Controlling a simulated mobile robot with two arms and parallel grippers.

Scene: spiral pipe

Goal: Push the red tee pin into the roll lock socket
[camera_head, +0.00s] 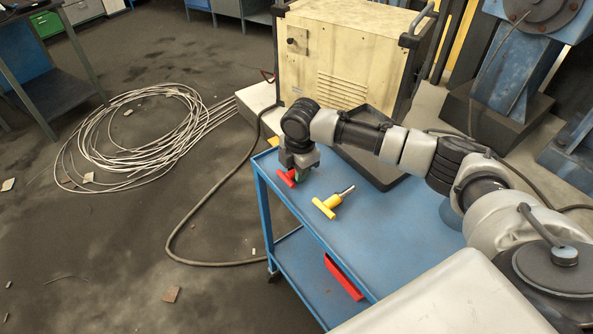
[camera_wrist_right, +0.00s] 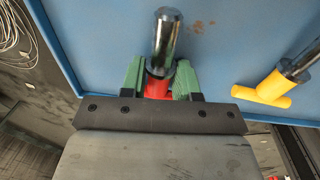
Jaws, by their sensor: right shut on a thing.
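The red tee pin (camera_head: 287,178) is at my right gripper (camera_head: 298,176), over the left part of the blue cart top. In the right wrist view its red body (camera_wrist_right: 157,88) sits between the green fingers of the right gripper (camera_wrist_right: 161,82), which is shut on it. Its shiny metal shaft (camera_wrist_right: 164,40) points away from the gripper. A yellow tee pin (camera_head: 327,206) lies on the cart top to the right; it also shows in the right wrist view (camera_wrist_right: 265,90). I cannot make out the roll lock socket. My left gripper is not in view.
The blue cart (camera_head: 385,235) has bare top space to the right of the yellow pin. A red object (camera_head: 343,277) is on its lower shelf. A cream machine cabinet (camera_head: 345,60) stands behind. A cable coil (camera_head: 130,135) and a dark hose (camera_head: 200,208) lie on the floor.

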